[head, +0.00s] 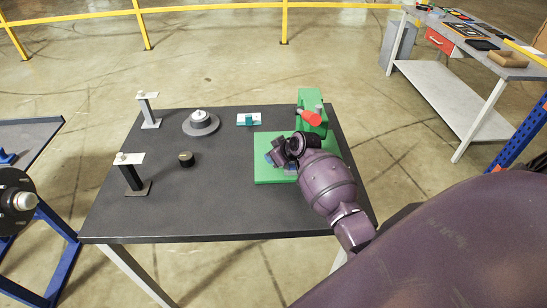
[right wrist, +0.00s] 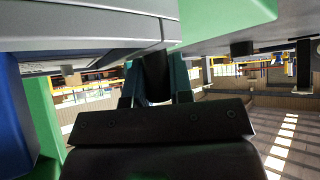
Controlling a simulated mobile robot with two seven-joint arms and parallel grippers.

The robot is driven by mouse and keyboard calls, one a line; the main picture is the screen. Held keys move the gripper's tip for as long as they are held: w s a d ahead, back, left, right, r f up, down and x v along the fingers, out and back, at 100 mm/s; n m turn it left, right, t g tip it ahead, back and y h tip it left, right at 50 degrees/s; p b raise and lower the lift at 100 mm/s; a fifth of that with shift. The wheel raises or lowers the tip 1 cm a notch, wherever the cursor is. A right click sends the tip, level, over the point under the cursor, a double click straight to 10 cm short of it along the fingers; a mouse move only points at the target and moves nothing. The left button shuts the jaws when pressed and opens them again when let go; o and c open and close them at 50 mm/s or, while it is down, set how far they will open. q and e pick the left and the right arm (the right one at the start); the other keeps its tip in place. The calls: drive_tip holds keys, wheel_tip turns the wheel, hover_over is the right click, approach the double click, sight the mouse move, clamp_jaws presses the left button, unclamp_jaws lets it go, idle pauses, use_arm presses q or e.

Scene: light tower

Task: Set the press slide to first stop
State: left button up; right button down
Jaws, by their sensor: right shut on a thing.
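The press (head: 312,101) has a green base plate and a green upright with a red cylinder (head: 311,117), at the right of the dark table. My right gripper (head: 283,151) is low over the green base, in front of the upright. In the right wrist view its two fingers (right wrist: 157,85) are closed around a dark piece (right wrist: 156,70), which appears to be the press slide's handle. My purple arm hides much of the slide and base, so the slide's position and any stop marks cannot be read. My left gripper is not in view.
On the dark table (head: 225,215) stand two posts with white tops (head: 148,110) (head: 131,172), a grey round stepped part (head: 200,122), a small dark cylinder (head: 186,159) and a teal-and-white block (head: 248,119). The table's front middle is clear. A workbench (head: 460,100) stands back right.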

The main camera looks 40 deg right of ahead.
drive_tip(key=shift+f, duration=0.1)
drive_tip(key=c, duration=1)
unclamp_jaws()
drive_tip(key=v, duration=1.1)
